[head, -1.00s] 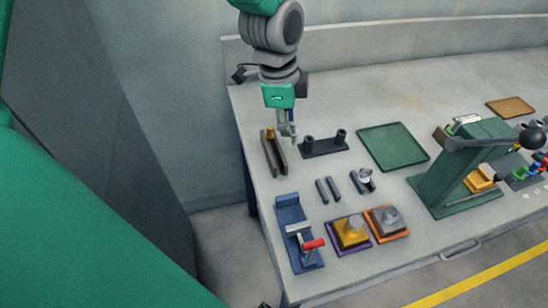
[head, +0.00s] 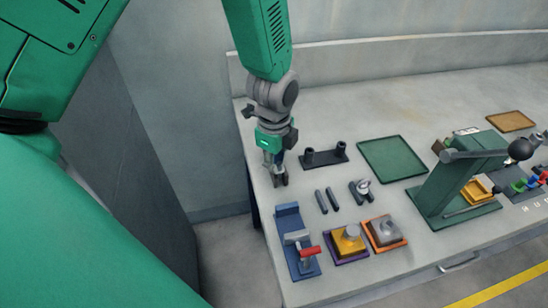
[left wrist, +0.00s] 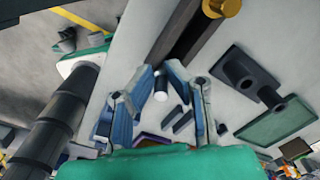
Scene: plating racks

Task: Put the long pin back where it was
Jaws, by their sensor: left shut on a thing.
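My left gripper (head: 279,178) points down over the table's far left end, at the dark two-rail rack, most of which it hides in the head view. In the left wrist view the gripper (left wrist: 160,78) is shut, its blue-grey fingers closing on the long pin (left wrist: 160,97), of which I see only a pale round end. The rack's dark rails (left wrist: 183,35) run just beyond the fingertips, with a brass cylinder (left wrist: 222,8) at one end. I cannot tell whether the pin touches the rack. My right gripper is out of view.
A dark block with two posts (head: 325,157) stands right of the gripper, beside a green tray (head: 393,158). Two short dark bars (head: 327,201), a blue fixture (head: 290,219) and two square plates with blocks lie nearer. A green press (head: 440,195) stands right.

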